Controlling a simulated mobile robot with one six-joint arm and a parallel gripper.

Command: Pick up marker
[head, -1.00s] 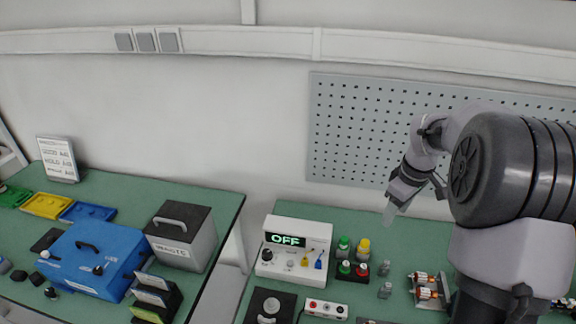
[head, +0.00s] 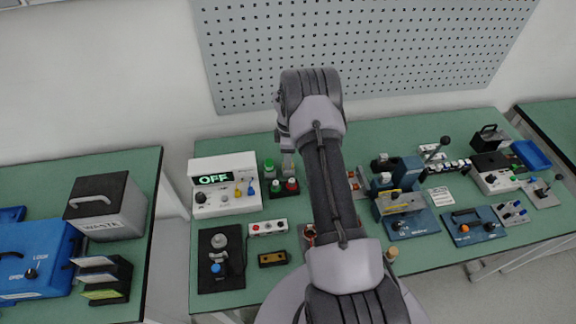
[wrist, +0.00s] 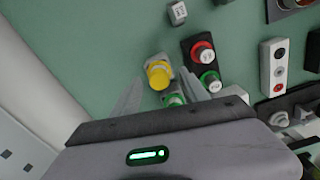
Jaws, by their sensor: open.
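No object is labelled as a marker. The likeliest candidates are capped pieces standing in small holders. In the wrist view they are a yellow-capped one (wrist: 158,74), a green-capped one (wrist: 173,99), a red-capped one (wrist: 203,54) and another green-capped one (wrist: 210,80). In the head view a green cap (head: 269,165) and a red cap (head: 291,184) show; the yellow one is hidden behind my gripper. My gripper (wrist: 161,76) is open and points down over them. The yellow and nearer green caps appear between its fingers. I see no contact; the height gap is unclear.
A white box reading OFF (head: 225,199) stands left of the capped pieces. A small metal piece (wrist: 177,13) stands nearby. The pegboard (head: 350,70) is behind. Fixtures crowd the right of the green table (head: 245,140).

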